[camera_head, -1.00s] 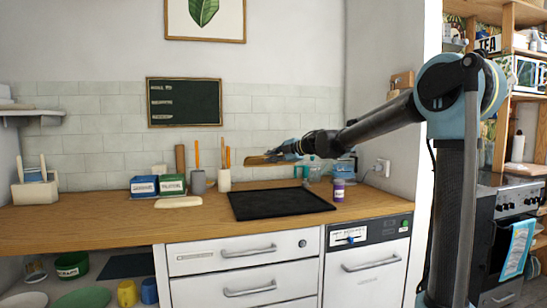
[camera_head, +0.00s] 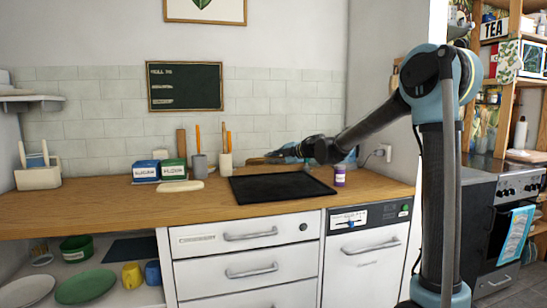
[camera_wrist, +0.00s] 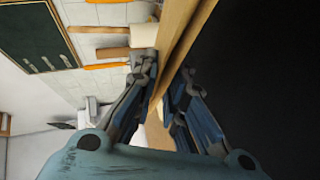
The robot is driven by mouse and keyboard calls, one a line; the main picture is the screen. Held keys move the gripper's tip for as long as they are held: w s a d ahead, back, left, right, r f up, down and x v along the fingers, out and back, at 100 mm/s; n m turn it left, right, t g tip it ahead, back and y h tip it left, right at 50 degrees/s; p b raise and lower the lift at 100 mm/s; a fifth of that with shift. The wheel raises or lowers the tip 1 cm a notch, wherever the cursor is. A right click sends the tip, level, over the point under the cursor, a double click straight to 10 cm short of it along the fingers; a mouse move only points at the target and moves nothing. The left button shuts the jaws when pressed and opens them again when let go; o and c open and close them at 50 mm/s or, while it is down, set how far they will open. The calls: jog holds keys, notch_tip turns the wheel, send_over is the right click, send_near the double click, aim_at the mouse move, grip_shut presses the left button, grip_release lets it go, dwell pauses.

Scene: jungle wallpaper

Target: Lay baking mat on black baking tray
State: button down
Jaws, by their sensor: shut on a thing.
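The black baking tray (camera_head: 282,187) lies flat on the wooden counter. My gripper (camera_head: 280,155) is above the tray's back part, reaching in from the right. It is shut on a thin tan-brown sheet (camera_head: 259,160), which looks like the baking mat; it appears nearly edge-on and apart from the tray. In the wrist view, a tan strip (camera_wrist: 178,45) runs between the fingers (camera_wrist: 168,75). The black area filling the right there seems to be the tray (camera_wrist: 270,70). My fingers and arm hide part of the mat.
Blue (camera_head: 146,171) and green (camera_head: 174,169) boxes, a pale board (camera_head: 180,186) and utensil holders (camera_head: 225,165) stand left of the tray. A purple-labelled jar (camera_head: 339,177) stands close to its right. A dark mat (camera_head: 131,248) lies on the lower shelf. The counter's left front is clear.

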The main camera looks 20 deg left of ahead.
jog(key=shift+w+a+f, duration=0.15)
jog(key=shift+w+f, duration=0.05)
jog(key=shift+f, duration=1.1)
jog(key=shift+w+a+f, duration=0.1)
jog(key=shift+w+f, duration=0.05)
jog(key=shift+f, duration=1.1)
jog(key=c, duration=1.6)
grip_release()
jog(key=shift+s, duration=0.1)
jog(key=shift+s+d+r, duration=0.3)
jog(key=shift+s+d, duration=0.25)
jog(key=shift+s, duration=0.3)
jog(key=shift+s+d+r, duration=0.25)
jog(key=shift+s+d, duration=0.25)
jog(key=shift+s, duration=0.3)
